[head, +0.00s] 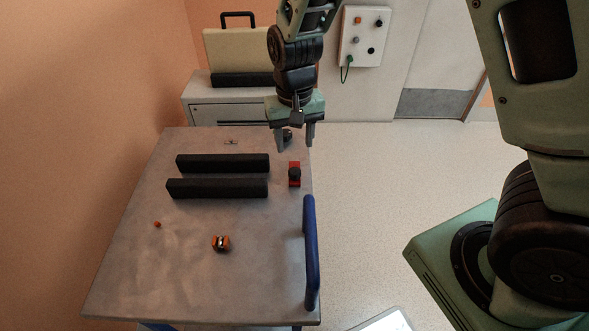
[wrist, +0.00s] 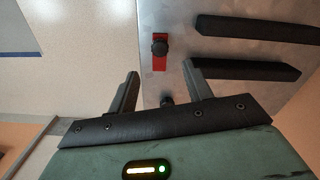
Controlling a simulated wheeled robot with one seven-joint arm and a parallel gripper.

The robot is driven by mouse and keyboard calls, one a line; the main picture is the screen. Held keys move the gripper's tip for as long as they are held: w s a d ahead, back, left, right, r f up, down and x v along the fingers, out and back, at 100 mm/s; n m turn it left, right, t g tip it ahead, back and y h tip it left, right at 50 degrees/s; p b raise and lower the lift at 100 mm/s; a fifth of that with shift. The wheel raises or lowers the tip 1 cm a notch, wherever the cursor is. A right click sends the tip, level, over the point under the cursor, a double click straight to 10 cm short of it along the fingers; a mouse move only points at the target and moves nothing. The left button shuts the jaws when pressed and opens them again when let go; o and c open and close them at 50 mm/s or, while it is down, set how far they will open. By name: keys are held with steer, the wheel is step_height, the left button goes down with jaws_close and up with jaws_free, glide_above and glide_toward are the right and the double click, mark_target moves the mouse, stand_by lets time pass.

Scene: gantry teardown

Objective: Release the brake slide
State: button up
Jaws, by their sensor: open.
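A red piece with a black knob (head: 294,181), which looks like the brake slide, sits near the right edge of the metal table. It also shows in the wrist view (wrist: 159,62), ahead of the fingertips. My gripper (head: 295,143) is open, with its fingers pointing down, above the far right part of the table. In the wrist view my gripper (wrist: 160,72) has nothing between its fingertips, and the red piece is apart from both. A small dark part (wrist: 167,101) shows lower between the fingers; I cannot tell what it is.
Two black bars (head: 222,163) lie left of the red piece on the table (head: 160,280). An orange and black part (head: 221,243) and a small orange piece (head: 157,224) lie nearer. A blue handle (head: 311,250) runs along the right edge. A control box (head: 364,36) hangs behind.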

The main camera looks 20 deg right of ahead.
mark_target(295, 171)
step_height(295, 171, down, 9)
steer(key=shift+f+b, duration=0.15)
steer(key=shift+b, duration=0.55)
steer(key=shift+c, duration=0.3)
